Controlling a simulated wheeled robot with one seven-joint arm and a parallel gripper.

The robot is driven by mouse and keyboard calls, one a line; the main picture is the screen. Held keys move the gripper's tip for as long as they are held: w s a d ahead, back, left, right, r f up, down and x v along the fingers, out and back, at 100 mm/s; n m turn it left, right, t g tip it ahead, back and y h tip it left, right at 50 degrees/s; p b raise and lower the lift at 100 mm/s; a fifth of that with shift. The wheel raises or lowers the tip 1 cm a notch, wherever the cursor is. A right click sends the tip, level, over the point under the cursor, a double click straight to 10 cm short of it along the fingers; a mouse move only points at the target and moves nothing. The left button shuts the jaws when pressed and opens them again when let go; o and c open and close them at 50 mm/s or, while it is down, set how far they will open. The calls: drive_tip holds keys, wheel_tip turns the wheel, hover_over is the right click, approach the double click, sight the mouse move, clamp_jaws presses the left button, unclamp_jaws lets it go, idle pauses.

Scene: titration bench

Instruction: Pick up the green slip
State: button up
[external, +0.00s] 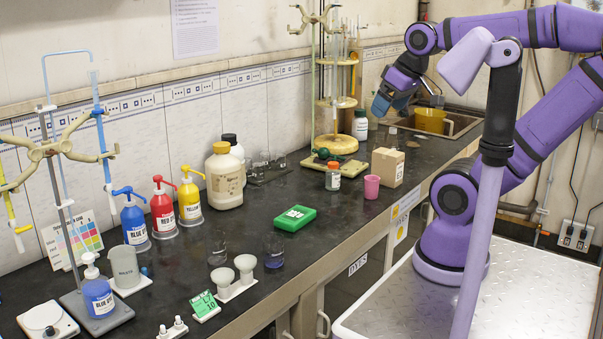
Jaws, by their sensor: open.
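A small green slip (203,303) with white markings is at the front of the bench, propped at a slant on a small white base. It is just below the white stand with two cups. My gripper (381,110) is far from it, up at the back right of the bench, pointing down with its jaws open. It hangs in the air above the area near the sink, and nothing shows between its fingers.
A green box (294,218) with a white label lies mid-bench. The twin-cup stand (234,279), glass beakers (217,252) and small white-capped pieces (173,328) surround the slip. Blue, red (163,208) and yellow pump bottles stand behind. A pink cup (371,187) and cardboard box (388,166) stand right.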

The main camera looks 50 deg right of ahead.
drive_tip(key=c, duration=0.3)
